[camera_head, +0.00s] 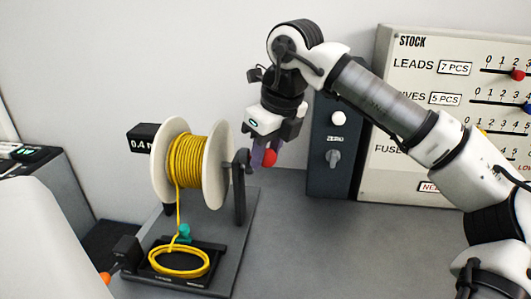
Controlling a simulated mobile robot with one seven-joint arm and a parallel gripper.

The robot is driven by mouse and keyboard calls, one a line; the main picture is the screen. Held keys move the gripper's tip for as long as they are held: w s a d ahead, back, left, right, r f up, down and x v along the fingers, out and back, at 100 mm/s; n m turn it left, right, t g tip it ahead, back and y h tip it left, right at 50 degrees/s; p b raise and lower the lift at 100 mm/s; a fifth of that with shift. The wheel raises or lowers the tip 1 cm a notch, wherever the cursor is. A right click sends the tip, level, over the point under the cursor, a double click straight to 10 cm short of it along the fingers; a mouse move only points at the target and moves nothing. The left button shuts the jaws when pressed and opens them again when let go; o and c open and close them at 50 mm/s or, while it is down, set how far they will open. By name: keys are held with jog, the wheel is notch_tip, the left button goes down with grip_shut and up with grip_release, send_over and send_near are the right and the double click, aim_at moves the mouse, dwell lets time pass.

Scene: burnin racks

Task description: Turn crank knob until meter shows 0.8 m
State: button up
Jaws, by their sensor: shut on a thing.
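The cable reel (187,160) with white flanges and yellow cable stands on a dark base plate (238,237). The meter (142,139) at the reel's upper left shows "0.4" and a partly hidden letter. The red crank knob (269,158) is on the reel's right side, on a dark crank arm (246,163). My gripper (265,151) comes down from above and is shut on the red knob. Its fingers hide part of the knob. Yellow cable runs down from the reel, past a teal piece (183,232), to a coil (179,261) in a black tray (213,257).
A dark panel (317,166) with a white ZERO button (338,118) and a grey switch (333,158) stands right behind my gripper. A STOCK board (401,80) with sliders stands further right. The grey table (295,240) is clear at the front middle.

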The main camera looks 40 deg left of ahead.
jog(key=shift+w+a, duration=0.1)
jog(key=shift+w, duration=0.1)
jog(key=shift+w+a+r+p, duration=0.4)
jog(key=shift+w+p, duration=0.25)
jog(key=shift+p, duration=0.1)
jog(key=shift+w+a, duration=0.25)
jog(key=shift+w, duration=0.1)
jog(key=shift+w+a+f+p, duration=0.1)
jog(key=shift+w+a+p, duration=0.25)
jog(key=shift+w+p, duration=0.15)
jog(key=shift+w+a+p, duration=0.35)
jog(key=shift+w+p, duration=0.05)
jog(key=shift+w, duration=0.2)
jog(key=shift+w+a, duration=0.1)
